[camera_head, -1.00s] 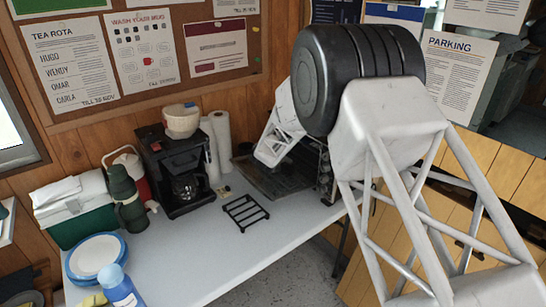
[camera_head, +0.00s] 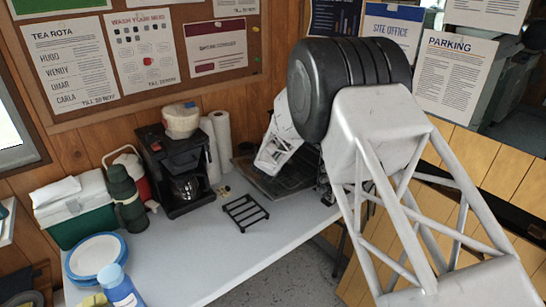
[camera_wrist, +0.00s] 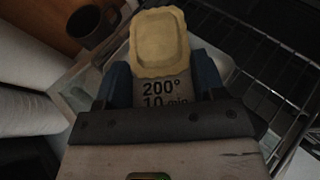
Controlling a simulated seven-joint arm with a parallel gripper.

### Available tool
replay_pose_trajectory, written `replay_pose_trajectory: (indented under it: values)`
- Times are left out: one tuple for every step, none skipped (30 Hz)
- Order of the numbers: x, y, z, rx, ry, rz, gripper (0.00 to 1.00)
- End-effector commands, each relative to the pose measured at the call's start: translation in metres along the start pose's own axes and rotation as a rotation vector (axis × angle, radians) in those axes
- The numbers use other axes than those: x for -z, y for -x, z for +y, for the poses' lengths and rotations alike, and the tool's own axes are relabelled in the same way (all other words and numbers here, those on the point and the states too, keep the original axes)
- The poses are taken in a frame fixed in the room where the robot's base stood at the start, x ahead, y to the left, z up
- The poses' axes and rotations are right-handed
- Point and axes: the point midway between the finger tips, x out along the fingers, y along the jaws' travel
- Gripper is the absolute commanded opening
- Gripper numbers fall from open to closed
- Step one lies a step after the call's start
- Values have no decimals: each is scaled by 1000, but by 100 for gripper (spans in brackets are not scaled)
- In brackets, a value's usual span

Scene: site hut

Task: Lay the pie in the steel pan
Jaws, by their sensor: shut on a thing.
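In the wrist view, a pale yellow pie (camera_wrist: 160,42) with a crimped, rounded-rectangular rim sits between the blue fingers of my gripper (camera_wrist: 161,66). The gripper is shut on it. A pale surface printed "200° 10 min" (camera_wrist: 163,92) shows between the fingers just below the pie; I cannot tell what it belongs to. In the head view my arm hides the gripper and the pie. I cannot make out a steel pan for certain in either view.
A wire rack (camera_wrist: 265,60) lies right of the pie, and a dark mug (camera_wrist: 92,24) upper left. In the head view, a flat dark glass panel (camera_head: 268,185) lies below my arm, with a black trivet (camera_head: 246,212) and coffee maker (camera_head: 180,165) to its left.

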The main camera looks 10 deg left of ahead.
Motion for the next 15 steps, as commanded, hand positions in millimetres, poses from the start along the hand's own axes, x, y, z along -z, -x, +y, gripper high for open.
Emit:
replay_pose_trajectory:
  values:
    - [1, 0, 0, 0, 0, 0, 24]
    - [2, -1, 0, 0, 0, 0, 24]
    - [2, -1, 0, 0, 0, 0, 24]
    - [3, -1, 0, 0, 0, 0, 24]
    - [4, -2, 0, 0, 0, 0, 24]
    - [5, -2, 0, 0, 0, 0, 24]
    - [5, -2, 0, 0, 0, 1, 24]
    - [6, -2, 0, 0, 0, 1, 24]
    - [7, -3, 0, 0, 0, 1, 24]
    - [8, -3, 0, 0, 0, 1, 24]
    - [9, -3, 0, 0, 0, 2, 24]
    - [10, -4, 0, 0, 0, 2, 24]
    - [11, -4, 0, 0, 0, 3, 24]
    - [12, -4, 0, 0, 1, 3, 24]
    - [13, -4, 0, 0, 1, 4, 24]
